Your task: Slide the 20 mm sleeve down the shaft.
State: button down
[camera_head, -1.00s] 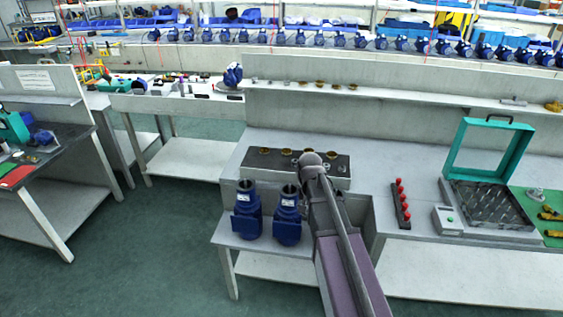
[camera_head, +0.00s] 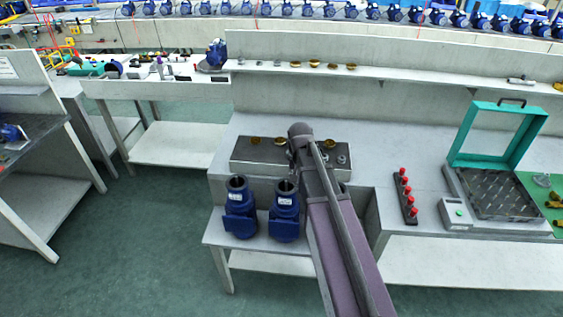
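My arm (camera_head: 335,225) reaches from the bottom of the view to the workbench, its rounded joint (camera_head: 300,130) over the dark block. My gripper does not show; the arm may hide it. The dark block (camera_head: 250,155) holds a row of small brass rings, one at the left (camera_head: 255,141) and one at the right (camera_head: 329,143). I cannot tell which, if any, is the 20 mm sleeve. Two blue pump housings, one left (camera_head: 240,215) and one right (camera_head: 284,215), stand upright with dark open tops on a low side table. No shaft can be made out clearly.
A rack of red-topped pieces (camera_head: 405,195) stands right of my arm. Further right is a case with a raised teal frame lid (camera_head: 455,140). A back shelf (camera_head: 400,72) holds more brass rings. Green floor (camera_head: 150,230) is open at the left, beside a dark-topped table (camera_head: 40,165).

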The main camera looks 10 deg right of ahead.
jog(key=shift+w+a, duration=0.1)
jog(key=shift+a, duration=0.1)
jog(key=w+a+r+p, duration=0.2)
jog(key=r+p, duration=0.1)
jog(key=a+r+p, duration=0.1)
jog(key=shift+w+r, duration=0.15)
jog(key=shift+w, duration=0.25)
dwell(0.5)
jog(key=shift+f+b, duration=1.75)
jog(key=shift+f, duration=0.1)
jog(key=shift+f+b, duration=1.1)
dwell(0.7)
jog(key=shift+c, duration=0.9)
grip_release()
